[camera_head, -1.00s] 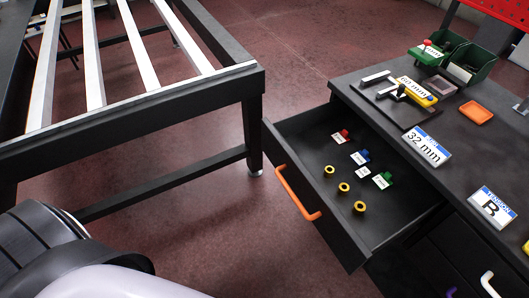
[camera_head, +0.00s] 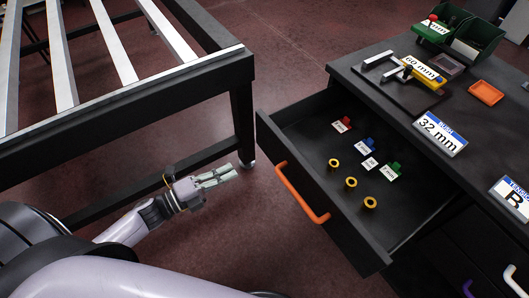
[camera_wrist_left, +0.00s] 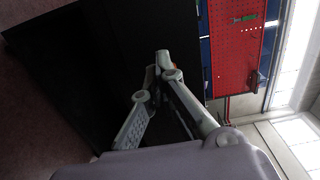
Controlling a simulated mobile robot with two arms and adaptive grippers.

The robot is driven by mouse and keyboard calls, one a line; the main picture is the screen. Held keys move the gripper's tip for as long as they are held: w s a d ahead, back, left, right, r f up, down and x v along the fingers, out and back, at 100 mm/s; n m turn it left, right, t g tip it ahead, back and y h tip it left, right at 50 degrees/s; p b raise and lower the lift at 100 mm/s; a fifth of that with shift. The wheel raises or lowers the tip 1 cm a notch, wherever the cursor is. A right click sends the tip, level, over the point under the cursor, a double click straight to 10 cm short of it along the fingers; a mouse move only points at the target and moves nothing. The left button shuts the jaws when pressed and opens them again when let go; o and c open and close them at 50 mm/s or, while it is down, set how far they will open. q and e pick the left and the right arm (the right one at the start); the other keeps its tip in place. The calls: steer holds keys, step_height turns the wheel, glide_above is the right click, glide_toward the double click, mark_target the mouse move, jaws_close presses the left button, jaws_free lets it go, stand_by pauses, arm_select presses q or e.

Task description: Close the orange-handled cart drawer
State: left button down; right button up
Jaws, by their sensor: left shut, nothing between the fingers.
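The cart drawer (camera_head: 345,240) is pulled out, and its orange handle (camera_head: 302,193) is on its front panel. Inside lie several yellow rings and small red, blue and green tagged parts. My left gripper (camera_head: 228,172) is shut and empty, left of the drawer front and apart from the handle, with its fingertips toward the drawer. In the left wrist view, the shut left gripper (camera_wrist_left: 163,62) is in front of a dark surface, and a little orange shows behind the fingertips. My right gripper is not in view.
The cart top (camera_head: 400,120) carries a "32 mm" sign (camera_head: 440,133), an orange tray (camera_head: 486,93), a clamp and green bins. A slatted frame table (camera_head: 120,105) stands at the left, its leg near my left gripper. Bare floor separates them. A white handle (camera_head: 514,281) sits lower right.

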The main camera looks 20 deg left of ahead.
mark_target(274, 149)
arm_select(q)
steer(key=p+x, duration=0.1)
steer(key=x, duration=1.1)
steer(key=shift+w+p, duration=0.1)
steer(key=shift+p, duration=0.3)
steer(key=shift+w+d, duration=0.2)
steer(key=shift+d, duration=0.05)
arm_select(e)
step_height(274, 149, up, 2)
